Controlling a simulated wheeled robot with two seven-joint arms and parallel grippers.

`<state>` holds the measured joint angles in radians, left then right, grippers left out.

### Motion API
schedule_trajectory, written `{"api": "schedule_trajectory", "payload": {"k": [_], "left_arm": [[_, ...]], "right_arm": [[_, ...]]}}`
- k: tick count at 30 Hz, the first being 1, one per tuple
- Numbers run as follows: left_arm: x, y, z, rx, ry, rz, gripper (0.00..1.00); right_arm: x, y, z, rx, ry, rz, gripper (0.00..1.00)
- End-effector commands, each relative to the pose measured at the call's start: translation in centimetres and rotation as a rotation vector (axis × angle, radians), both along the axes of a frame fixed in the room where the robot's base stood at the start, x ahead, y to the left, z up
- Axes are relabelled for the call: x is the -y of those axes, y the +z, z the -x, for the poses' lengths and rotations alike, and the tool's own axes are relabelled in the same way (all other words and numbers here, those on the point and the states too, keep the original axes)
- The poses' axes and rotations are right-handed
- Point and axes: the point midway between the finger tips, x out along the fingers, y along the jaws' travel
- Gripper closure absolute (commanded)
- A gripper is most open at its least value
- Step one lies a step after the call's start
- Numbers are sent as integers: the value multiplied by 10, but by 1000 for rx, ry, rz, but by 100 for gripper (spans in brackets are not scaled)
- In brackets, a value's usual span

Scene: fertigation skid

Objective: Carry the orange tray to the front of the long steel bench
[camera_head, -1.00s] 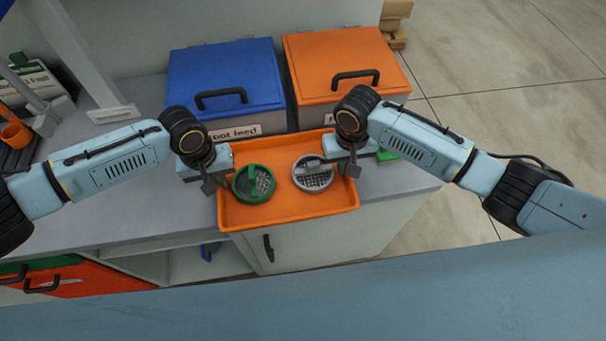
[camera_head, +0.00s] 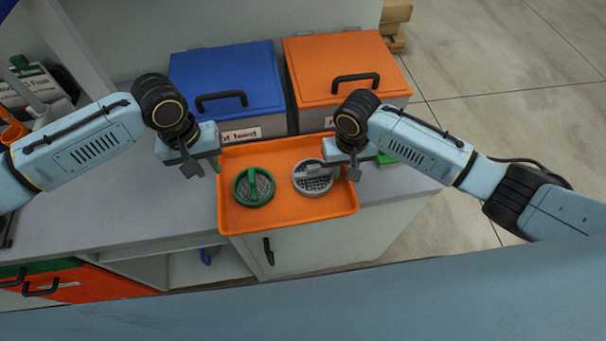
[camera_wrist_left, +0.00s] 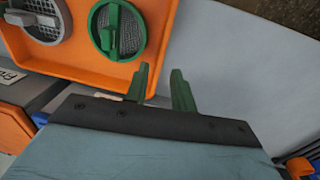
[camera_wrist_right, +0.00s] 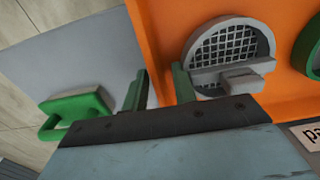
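The orange tray (camera_head: 285,215) lies on the grey bench (camera_head: 115,215) with its front rim at the bench's front edge. Inside sit a round green strainer part (camera_head: 253,186) and a round grey one (camera_head: 312,178). My left gripper (camera_head: 200,168) is open and empty at the tray's left rim; in the left wrist view its green fingers (camera_wrist_left: 160,80) show a clear gap. My right gripper (camera_head: 342,172) is at the right rim; in the right wrist view its fingers (camera_wrist_right: 160,82) stand apart, one on each side of the rim. Contact there cannot be seen.
A blue-lidded box (camera_head: 228,80) and an orange-lidded box (camera_head: 345,65) stand right behind the tray. A green-handled item (camera_wrist_right: 75,108) lies beside the tray at the right. The bench is clear left of the tray; open floor (camera_head: 500,70) lies at the right.

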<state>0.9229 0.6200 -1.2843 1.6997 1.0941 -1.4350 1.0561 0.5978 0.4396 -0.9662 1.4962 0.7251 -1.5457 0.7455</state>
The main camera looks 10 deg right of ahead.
Motion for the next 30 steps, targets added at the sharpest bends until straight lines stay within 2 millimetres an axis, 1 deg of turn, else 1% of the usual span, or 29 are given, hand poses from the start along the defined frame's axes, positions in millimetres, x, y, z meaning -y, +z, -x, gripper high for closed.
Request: {"api": "schedule_trajectory", "payload": {"k": [1, 3, 6, 11, 14, 24, 27, 30], "left_arm": [[-1, 10, 0, 2, -1, 0, 75], [-3, 20, 0, 2, 0, 0, 75], [-3, 31, 0, 0, 0, 0, 75], [-4, 38, 0, 1, 1, -1, 75], [-4, 38, 0, 0, 1, -1, 75], [-4, 38, 0, 0, 1, -1, 75], [-4, 38, 0, 0, 1, -1, 75], [-4, 38, 0, 0, 1, -1, 75]], "right_arm": [[0, 0, 0, 0, 0, 0, 73], [0, 0, 0, 0, 0, 0, 73], [0, 0, 0, 0, 0, 0, 73], [0, 5, 0, 1, 0, -1, 73], [-1, 18, -1, 3, 0, -3, 73], [0, 89, -1, 4, 1, -1, 73], [0, 104, -1, 3, 1, -1, 73], [0, 114, 0, 2, 0, 0, 73]]}}
